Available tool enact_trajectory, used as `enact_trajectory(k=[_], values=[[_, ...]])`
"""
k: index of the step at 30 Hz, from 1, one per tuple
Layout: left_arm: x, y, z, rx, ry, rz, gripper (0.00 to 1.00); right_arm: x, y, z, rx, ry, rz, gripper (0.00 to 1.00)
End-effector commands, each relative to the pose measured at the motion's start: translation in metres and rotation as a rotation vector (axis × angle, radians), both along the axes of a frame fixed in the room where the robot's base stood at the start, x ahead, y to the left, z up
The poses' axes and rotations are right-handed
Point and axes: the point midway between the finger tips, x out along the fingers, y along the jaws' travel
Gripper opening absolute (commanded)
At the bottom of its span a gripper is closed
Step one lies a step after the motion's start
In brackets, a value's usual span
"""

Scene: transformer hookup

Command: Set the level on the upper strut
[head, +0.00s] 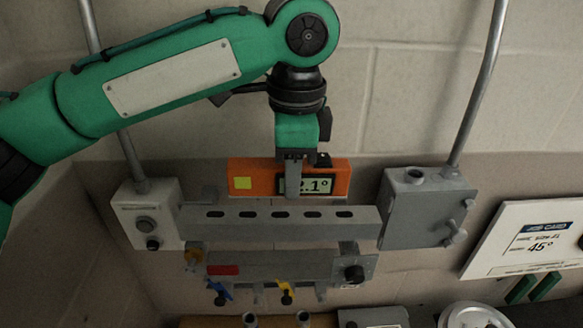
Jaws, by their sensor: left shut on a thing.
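The orange level (258,181) has a yellow square and a digital display that reads about 2.1°, partly covered by a finger. My left gripper (293,178) comes down from above and is shut on the level near its middle. The upper strut (280,222) is a grey slotted channel, running across the wall just below the level. The level's lower edge is at or just above the strut's top; I cannot tell whether they touch. My right gripper is not in view.
A grey box with a knob (146,215) is left of the strut, and a grey switch box (425,208) is right. Conduits rise from both. A lower bracket (275,269) with coloured clips hangs below. A sign reading 45° (530,240) is at far right.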

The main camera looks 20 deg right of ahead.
Motion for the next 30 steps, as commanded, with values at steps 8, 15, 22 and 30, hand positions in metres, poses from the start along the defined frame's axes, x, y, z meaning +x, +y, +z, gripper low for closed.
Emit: enact_trajectory(k=[8, 15, 22, 30], values=[[0.000, 0.001, -0.008, 0.001, 0.002, 0.000, 0.00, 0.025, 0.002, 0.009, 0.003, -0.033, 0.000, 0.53], [0.000, 0.001, -0.025, 0.002, 0.002, -0.001, 0.00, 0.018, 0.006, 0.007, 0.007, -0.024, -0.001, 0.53], [0.000, 0.002, -0.038, 0.002, 0.002, 0.000, 0.00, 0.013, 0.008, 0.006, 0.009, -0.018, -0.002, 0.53], [0.001, 0.002, -0.046, 0.001, 0.000, 0.000, 0.00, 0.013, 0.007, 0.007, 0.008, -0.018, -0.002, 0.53]])
